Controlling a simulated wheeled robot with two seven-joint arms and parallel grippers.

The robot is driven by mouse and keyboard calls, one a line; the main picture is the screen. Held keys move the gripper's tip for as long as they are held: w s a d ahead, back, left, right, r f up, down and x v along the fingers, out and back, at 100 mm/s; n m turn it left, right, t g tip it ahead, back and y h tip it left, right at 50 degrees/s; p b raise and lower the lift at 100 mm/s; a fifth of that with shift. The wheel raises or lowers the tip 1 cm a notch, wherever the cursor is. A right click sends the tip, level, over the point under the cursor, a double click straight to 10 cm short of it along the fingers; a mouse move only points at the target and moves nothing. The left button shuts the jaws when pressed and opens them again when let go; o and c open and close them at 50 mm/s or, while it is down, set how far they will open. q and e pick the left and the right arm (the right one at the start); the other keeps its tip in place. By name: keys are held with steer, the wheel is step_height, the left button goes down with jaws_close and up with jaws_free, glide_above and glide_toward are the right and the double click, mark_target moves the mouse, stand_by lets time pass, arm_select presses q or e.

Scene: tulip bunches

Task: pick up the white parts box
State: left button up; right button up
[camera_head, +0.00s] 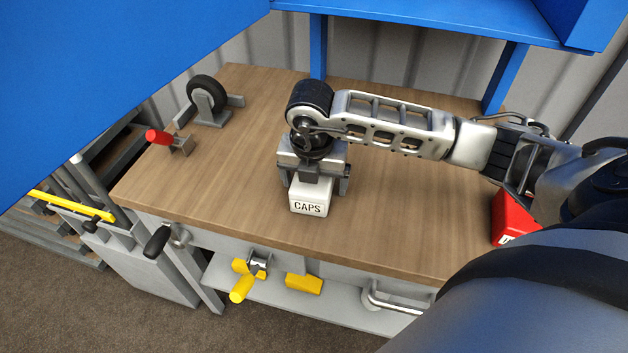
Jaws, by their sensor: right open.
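The white parts box (309,200) is labelled CAPS and sits on the wooden bench top (220,180), near the middle of its front part. My right gripper (315,183) is directly over the box, pointing down, with its fingers apart at the left and right of the box's upper part. The gripper is open. It hides the back and much of the top of the box, and I cannot tell whether the fingers touch it. My left gripper is not in view.
A red box (510,218) stands at the right, partly hidden by my right arm. A black wheel on a grey stand (207,97) and a red-handled clamp (162,138) are at the left. Blue shelving (450,15) overhangs the back. The bench's left part is mostly clear.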

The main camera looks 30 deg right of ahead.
steer(key=c, duration=1.3)
steer(key=shift+o, duration=0.2)
